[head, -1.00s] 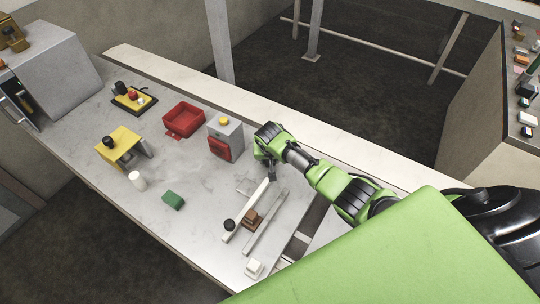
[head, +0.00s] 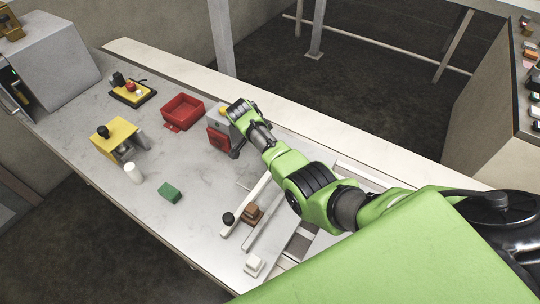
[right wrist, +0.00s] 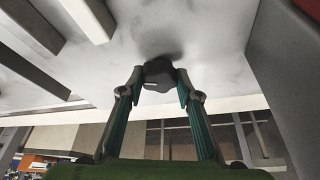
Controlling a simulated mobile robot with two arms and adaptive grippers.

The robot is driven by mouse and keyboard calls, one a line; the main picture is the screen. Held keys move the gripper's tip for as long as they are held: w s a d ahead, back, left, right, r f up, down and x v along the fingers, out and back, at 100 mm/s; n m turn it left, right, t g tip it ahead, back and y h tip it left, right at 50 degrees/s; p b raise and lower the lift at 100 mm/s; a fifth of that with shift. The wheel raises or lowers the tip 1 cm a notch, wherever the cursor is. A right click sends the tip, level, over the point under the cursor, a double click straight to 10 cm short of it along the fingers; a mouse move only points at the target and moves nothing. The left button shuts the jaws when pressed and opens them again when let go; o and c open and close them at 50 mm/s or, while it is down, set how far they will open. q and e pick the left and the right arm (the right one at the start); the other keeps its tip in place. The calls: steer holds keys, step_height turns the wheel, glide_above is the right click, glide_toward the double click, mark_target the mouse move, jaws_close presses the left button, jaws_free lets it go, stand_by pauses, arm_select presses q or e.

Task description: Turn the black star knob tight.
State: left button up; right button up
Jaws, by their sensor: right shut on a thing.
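My right gripper (right wrist: 158,90) is shut on a dark, faceted, knob-like thing (right wrist: 158,72), held close to the pale tabletop, with a shadow beside it. I cannot tell whether it is the star knob. In the head view the right gripper (head: 237,153) is beside the grey box with the red face (head: 218,140); its jaws are small and partly hidden there. A black round knob (head: 228,219) sits at the near end of the white rail (head: 246,206). Another black knob (head: 103,131) sits on the yellow fixture (head: 118,132). My left gripper is not in view.
A red bin (head: 182,112) and a yellow button box (head: 133,93) stand toward the back left. A white cylinder (head: 133,173), a green block (head: 170,191), a brown block (head: 251,214) and a white block (head: 254,265) are on the table. The table left of the rails is mostly clear.

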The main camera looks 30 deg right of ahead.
steer(key=shift+w+m+g+b, duration=0.15)
steer(key=shift+m+g+b, duration=0.25)
steer(key=shift+m+b, duration=0.65)
steer(key=shift+d, duration=0.1)
steer(key=o, duration=1.1)
steer(key=v, duration=1.2)
